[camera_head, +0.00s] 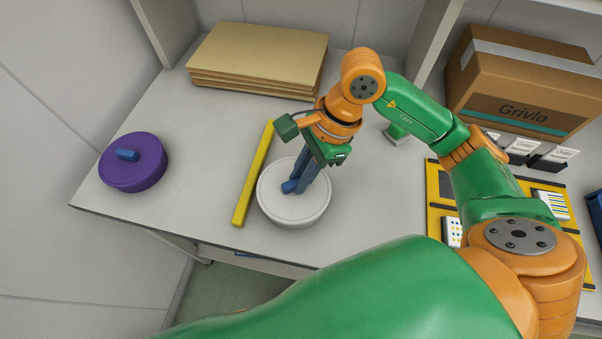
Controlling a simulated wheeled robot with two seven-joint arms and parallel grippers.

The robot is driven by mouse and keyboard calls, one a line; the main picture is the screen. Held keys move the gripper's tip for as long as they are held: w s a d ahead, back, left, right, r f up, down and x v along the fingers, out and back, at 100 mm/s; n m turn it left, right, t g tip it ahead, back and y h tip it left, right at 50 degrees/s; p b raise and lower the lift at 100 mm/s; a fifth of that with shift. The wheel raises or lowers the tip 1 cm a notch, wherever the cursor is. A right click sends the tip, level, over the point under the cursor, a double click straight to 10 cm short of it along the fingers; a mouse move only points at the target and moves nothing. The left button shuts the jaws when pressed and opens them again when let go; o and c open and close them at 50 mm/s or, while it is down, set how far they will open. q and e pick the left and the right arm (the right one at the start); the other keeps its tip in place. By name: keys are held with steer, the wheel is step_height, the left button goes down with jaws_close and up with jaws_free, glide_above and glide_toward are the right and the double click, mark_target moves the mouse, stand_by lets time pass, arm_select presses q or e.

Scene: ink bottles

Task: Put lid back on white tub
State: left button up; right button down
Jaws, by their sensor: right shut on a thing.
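The white tub (294,224) stands on the table near its front edge. Its white lid (312,207) lies over the top of the tub, roughly level. I cannot tell whether the lid sits fully down on the rim. My right gripper (298,187) points down at the lid's middle, its fingers shut on the lid's blue knob (288,187). The fingers hide part of the knob and lid. My left gripper is not in view.
A purple tub (133,172) with a blue knob stands at the left. A yellow bar (253,173) lies just left of the white tub. Stacked boards (258,52), a cardboard box (525,85) and small ink boxes (550,158) stand behind. A yellow-edged tray (434,198) is at right.

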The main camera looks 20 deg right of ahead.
stand_by(0.3)
steer(key=shift+c, duration=1.4)
jaws_free()
steer(key=shift+r, duration=0.15)
steer(key=shift+r+p, duration=2.5)
steer(key=shift+r, duration=0.95)
jaws_close()
steer(key=shift+f, duration=0.2)
